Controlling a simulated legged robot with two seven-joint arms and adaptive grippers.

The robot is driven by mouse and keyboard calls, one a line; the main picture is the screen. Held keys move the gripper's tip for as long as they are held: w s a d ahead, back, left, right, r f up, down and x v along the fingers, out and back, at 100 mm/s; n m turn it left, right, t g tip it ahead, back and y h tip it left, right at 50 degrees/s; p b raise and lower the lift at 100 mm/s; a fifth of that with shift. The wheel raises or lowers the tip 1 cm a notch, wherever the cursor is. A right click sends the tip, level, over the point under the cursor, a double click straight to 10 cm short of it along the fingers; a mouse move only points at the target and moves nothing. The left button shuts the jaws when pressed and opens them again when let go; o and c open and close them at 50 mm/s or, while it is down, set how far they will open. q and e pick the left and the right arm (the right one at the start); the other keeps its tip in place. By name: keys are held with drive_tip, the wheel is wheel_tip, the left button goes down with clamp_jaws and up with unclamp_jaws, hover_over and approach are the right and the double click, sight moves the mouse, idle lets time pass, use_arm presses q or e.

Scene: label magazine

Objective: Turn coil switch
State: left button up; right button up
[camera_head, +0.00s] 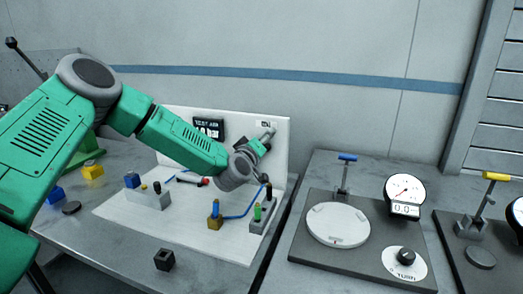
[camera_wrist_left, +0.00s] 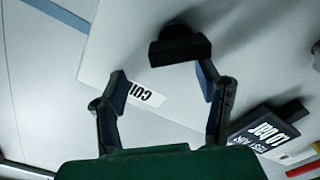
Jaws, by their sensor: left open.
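The coil switch is a dark knob (camera_wrist_left: 180,47) on a white upright panel (camera_head: 180,122). In the left wrist view it lies just beyond the fingertips, nearer the right-hand finger. A label reading "COI…" (camera_wrist_left: 147,95) shows between the fingers, partly covered. My left gripper (camera_wrist_left: 166,78) is open with nothing between its pads. In the head view my left gripper (camera_head: 264,140) is close to the panel's upper right part and hides the switch. I cannot tell whether a finger touches the knob. My right gripper is not in view.
A "TEST AIR" display (camera_head: 209,128) is on the panel. A white board (camera_head: 180,226) below carries small blocks, a blue hose and fittings. A black cube (camera_head: 164,259) stands in front. A dial gauge (camera_head: 404,189) and round plate (camera_head: 338,224) stand on the right-hand table.

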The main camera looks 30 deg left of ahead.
sight(260, 119)
use_arm(q)
drive_tip(key=r, duration=0.6)
drive_tip(key=shift+s+a+r, duration=0.1)
drive_tip(key=shift+a+r, duration=0.2)
drive_tip(key=shift+r, duration=0.05)
